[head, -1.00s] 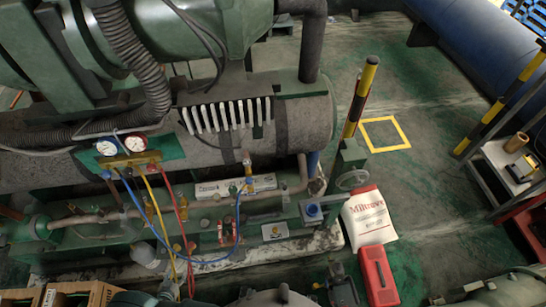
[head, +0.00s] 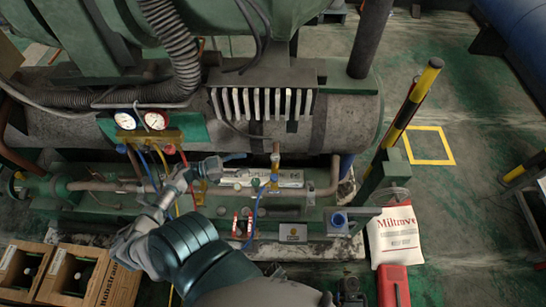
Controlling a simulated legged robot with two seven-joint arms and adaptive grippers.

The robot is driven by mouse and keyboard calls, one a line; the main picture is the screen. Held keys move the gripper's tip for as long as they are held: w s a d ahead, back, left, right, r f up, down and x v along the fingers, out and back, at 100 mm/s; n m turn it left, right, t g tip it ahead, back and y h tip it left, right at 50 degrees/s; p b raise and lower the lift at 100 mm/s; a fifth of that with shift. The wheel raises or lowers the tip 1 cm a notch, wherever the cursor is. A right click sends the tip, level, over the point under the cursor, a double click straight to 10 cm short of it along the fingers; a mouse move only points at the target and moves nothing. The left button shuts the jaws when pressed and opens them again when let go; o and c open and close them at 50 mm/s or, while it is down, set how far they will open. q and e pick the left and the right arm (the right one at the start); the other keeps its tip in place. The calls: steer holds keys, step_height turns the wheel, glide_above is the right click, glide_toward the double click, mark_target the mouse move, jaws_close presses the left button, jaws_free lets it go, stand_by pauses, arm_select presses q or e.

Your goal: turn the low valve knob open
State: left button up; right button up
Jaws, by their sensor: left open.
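The gauge manifold, with a brass-yellow body (head: 150,137), hangs at the left on the machine. It carries a blue-rimmed gauge (head: 125,120) on the left and a red-faced gauge (head: 156,120) on the right. The low valve knob (head: 121,148) appears as a small shape at the body's left end. My left gripper (head: 198,172) is open, below and right of the manifold, in front of the pipes and hoses. It looks apart from the knob and holds nothing that I can see. Its arm hides part of the hoses.
Blue, yellow and red hoses hang below the manifold, close to my left gripper. A horizontal pipe (head: 110,186) runs behind it. Wooden boxes (head: 75,270) stand at lower left. A white sack (head: 394,232) and red case (head: 393,287) lie at right. Open floor lies beyond.

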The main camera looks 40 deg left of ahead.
mark_target(275, 158)
arm_select(q)
steer(key=shift+x, duration=5.5)
steer(key=shift+a+f, duration=0.2)
steer(key=shift+a, duration=0.2)
jaws_close()
